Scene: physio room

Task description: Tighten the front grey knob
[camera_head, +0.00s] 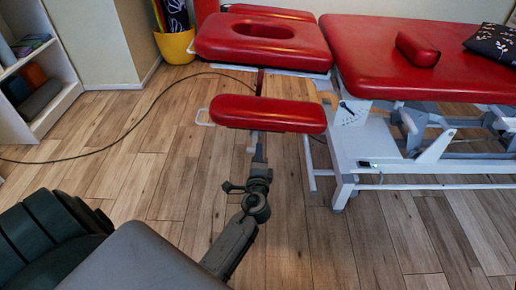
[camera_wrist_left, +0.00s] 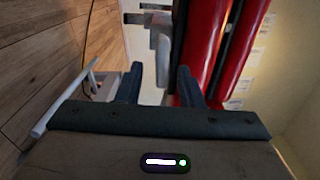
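The red treatment table (camera_head: 380,60) has a headrest with an oval hole (camera_head: 215,45) and a lower red arm pad (camera_head: 270,113) in front. My left gripper (camera_head: 259,152) reaches up just below this pad; its fingertips are small and hard to make out there. In the left wrist view my left gripper (camera_wrist_left: 160,86) is open, its two dark fingers apart. A grey knob-like part (camera_wrist_left: 162,62) shows between and beyond the fingers; whether they touch it I cannot tell. I cannot pick out the front grey knob in the head view. My right gripper is not in view.
The table's white frame (camera_head: 345,165) stands right of my left arm. A dark cable (camera_head: 130,140) crosses the wooden floor. A yellow pot (camera_head: 175,47) and a white shelf (camera_head: 60,95) stand at the left.

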